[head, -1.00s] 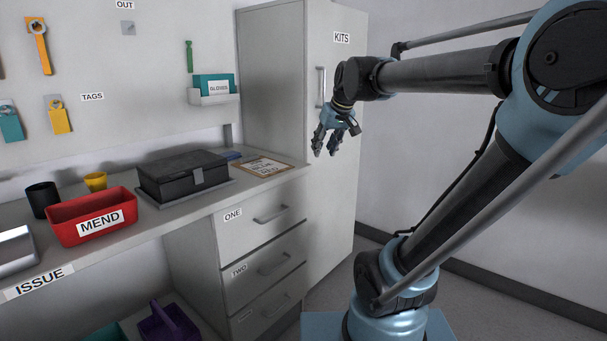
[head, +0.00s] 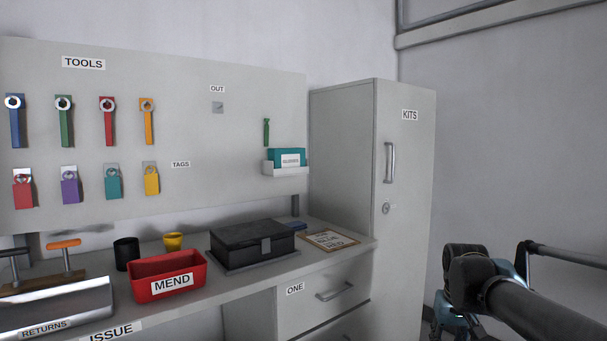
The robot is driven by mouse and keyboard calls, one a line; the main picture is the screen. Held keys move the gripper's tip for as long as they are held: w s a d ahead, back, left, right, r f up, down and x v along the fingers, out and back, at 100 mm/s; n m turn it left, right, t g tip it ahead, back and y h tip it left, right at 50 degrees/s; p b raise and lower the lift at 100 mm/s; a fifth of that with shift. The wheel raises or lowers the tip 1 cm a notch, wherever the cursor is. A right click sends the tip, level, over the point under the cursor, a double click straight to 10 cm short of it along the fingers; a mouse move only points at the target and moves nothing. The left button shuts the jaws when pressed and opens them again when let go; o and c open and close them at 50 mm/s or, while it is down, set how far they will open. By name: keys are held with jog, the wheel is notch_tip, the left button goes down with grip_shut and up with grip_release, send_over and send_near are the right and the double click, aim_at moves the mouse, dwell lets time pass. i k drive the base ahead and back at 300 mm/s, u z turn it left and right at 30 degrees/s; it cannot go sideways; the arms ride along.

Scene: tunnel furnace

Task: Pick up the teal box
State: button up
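The teal box (head: 289,154) sits in a small white wall holder (head: 285,169) at the right end of the pegboard, with a white label on its front. Its lower part is hidden by the holder. My gripper (head: 452,328) is at the bottom right, low and in front of the right wall, well apart from the box. Only part of it shows, cut by the frame's lower edge, so its fingers cannot be judged.
The counter below holds a black case (head: 252,245), a clipboard (head: 330,240), a red MEND bin (head: 166,276), a black cup (head: 126,254) and a yellow cup (head: 173,242). A grey KITS cabinet (head: 404,170) stands right of the box. A green tool (head: 266,132) hangs above it.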

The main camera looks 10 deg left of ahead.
aim_at(293, 157)
jog(key=u, duration=2.05)
jog(key=k, duration=0.6)
jog(key=z, duration=1.2)
jog(key=i, duration=0.35)
